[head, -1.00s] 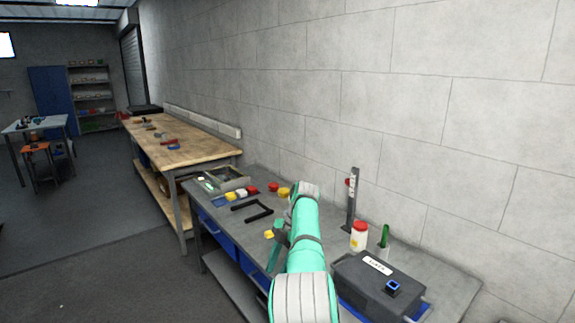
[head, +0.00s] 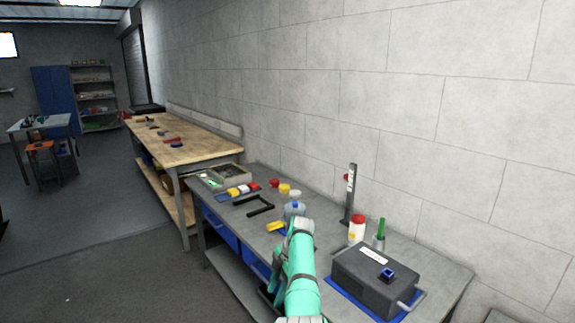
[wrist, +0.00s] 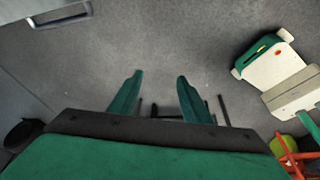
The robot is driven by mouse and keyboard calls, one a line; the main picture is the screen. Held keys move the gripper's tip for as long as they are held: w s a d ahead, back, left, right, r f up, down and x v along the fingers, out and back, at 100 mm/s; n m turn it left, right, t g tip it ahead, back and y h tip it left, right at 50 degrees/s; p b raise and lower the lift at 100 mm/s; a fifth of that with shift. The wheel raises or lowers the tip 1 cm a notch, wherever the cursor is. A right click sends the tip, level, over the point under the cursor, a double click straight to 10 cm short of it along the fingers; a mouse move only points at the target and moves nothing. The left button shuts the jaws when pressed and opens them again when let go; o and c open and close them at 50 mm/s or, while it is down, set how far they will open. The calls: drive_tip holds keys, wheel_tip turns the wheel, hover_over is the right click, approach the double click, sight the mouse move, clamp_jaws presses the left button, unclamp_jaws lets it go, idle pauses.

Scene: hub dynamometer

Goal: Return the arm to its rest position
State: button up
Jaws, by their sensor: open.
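My green arm (head: 302,268) rises from the bottom of the head view, in front of the grey workbench. Its end is bent down and my gripper's fingers are hard to make out there. In the wrist view my gripper (wrist: 158,98) shows two green fingers spread apart with nothing between them. Below them the wrist view shows grey floor.
The grey workbench (head: 240,212) holds a dark box (head: 375,275) on a blue mat, a white bottle with a red lid (head: 357,229), a black frame-shaped piece (head: 262,207) and a tray (head: 232,177). A wooden bench (head: 190,150) stands farther back. Open floor lies at left.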

drive_tip(key=s+a+f+m+t, duration=0.1)
drive_tip(key=s+f+m+t, duration=0.15)
drive_tip(key=f, duration=1.05)
drive_tip(key=s+a+f+m+t, duration=0.1)
drive_tip(key=s+f+m, duration=0.2)
drive_tip(key=f, duration=1.1)
drive_tip(key=s+f+m+t+h, duration=0.1)
drive_tip(key=s+f+m+t, duration=0.15)
drive_tip(key=s+f, duration=0.5)
drive_tip(key=s+f+m+t, duration=0.2)
drive_tip(key=s+f+m, duration=0.25)
drive_tip(key=s, duration=0.65)
drive_tip(key=s+d+r+m+t+h, duration=0.1)
drive_tip(key=s+d+r+m+t, duration=0.2)
drive_tip(key=s, duration=0.8)
drive_tip(key=s+r+m+t+h, duration=0.15)
drive_tip(key=s+r, duration=0.45)
drive_tip(key=s, duration=0.6)
drive_tip(key=s+d+r+m+t, duration=0.1)
drive_tip(key=s+r, duration=0.4)
drive_tip(key=r, duration=0.4)
drive_tip(key=s+d+r+m+t, duration=0.1)
drive_tip(key=s+r+m, duration=0.1)
drive_tip(key=s+r, duration=0.3)
drive_tip(key=s+d+r+m+t, duration=0.1)
drive_tip(key=s+r, duration=0.4)
drive_tip(key=r, duration=0.8)
drive_tip(key=shift+m+t, duration=0.45)
drive_tip(key=shift+m, duration=0.25)
